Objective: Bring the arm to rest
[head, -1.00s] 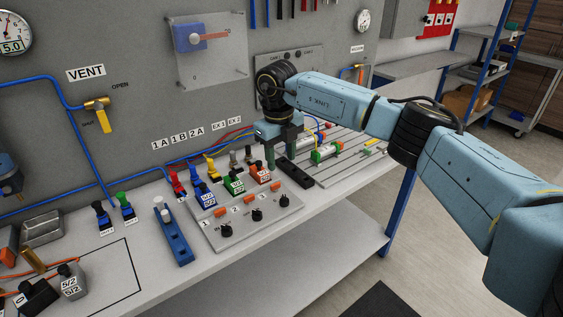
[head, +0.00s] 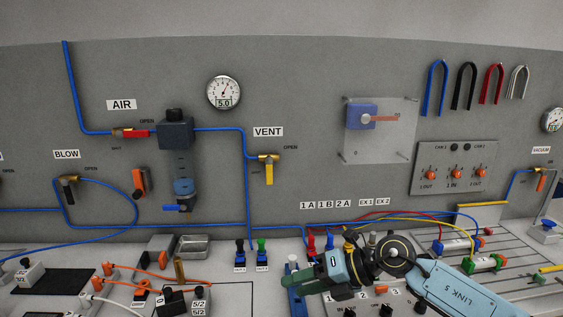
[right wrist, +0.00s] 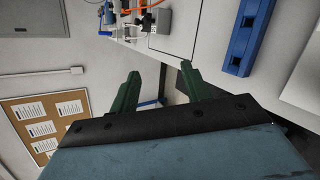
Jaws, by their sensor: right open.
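My right arm comes in from the lower right in the head view, over the front of the bench. Its gripper (head: 290,280) points left with green fingers, in front of the valve panel and partly covering it. In the right wrist view the two green fingers of this gripper (right wrist: 160,72) stand apart with nothing between them. Beyond them lie the bench edge, the floor and a wall. My left gripper is not in view.
The bench (head: 235,297) carries a blue block (head: 296,285), blue and green switches (head: 262,256), and a grey metal tray (head: 193,245). The wall panel behind holds a brass vent valve (head: 268,168) and blue tubing. A corkboard (right wrist: 45,120) hangs on a wall.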

